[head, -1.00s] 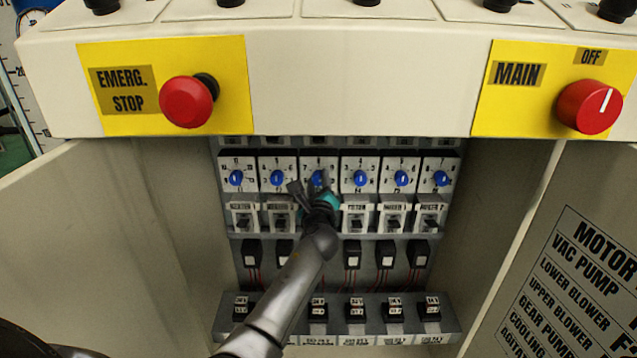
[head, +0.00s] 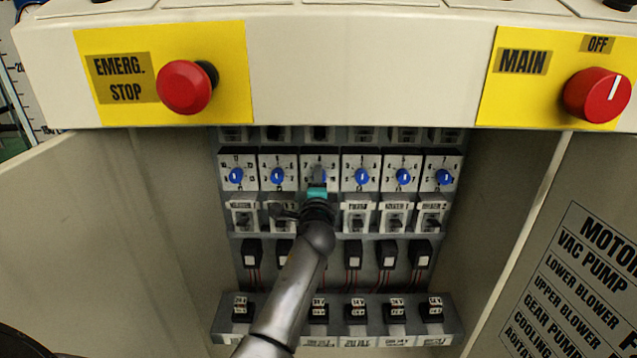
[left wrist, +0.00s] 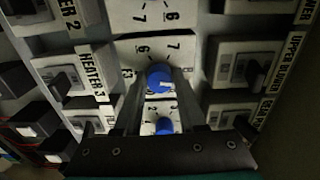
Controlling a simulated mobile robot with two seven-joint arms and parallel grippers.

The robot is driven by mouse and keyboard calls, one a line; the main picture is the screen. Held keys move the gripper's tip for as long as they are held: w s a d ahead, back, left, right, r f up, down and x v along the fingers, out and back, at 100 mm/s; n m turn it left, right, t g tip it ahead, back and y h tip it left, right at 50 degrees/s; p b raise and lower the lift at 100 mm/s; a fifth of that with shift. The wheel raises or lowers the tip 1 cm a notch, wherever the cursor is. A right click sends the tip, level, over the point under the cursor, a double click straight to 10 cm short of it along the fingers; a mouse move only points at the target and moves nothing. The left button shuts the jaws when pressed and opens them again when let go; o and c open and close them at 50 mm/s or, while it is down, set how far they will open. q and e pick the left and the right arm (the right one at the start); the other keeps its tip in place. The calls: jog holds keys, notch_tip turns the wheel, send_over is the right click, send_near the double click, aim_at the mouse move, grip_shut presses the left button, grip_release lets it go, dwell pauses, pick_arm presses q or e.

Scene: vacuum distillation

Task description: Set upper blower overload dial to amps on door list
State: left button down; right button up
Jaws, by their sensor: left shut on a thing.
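A row of blue overload dials on white faces runs across the open cabinet, including the second dial (head: 278,176) and the fourth (head: 362,176). My left gripper (head: 318,176) is at the third dial from the left and hides its knob in the head view. In the left wrist view the left gripper's fingers (left wrist: 160,92) are shut on a blue dial (left wrist: 160,77) with a pale pointer mark. An "UPPER BLOWER" label (left wrist: 292,60) shows to the right there. The door list (head: 575,285) names the upper blower; its amps are outside the frame. My right gripper is not in view.
A red emergency stop button (head: 187,87) and a red main switch (head: 597,95) sit on the panel overhanging the dials. Labelled switches (head: 358,218) lie just below the dial row. Cabinet walls stand close on both sides.

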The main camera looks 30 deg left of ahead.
pick_arm(q)
jog(key=shift+f+n, duration=0.1)
jog(key=shift+n, duration=0.7)
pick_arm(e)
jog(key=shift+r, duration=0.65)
pick_arm(q)
jog(key=shift+c, duration=2.4)
grip_release()
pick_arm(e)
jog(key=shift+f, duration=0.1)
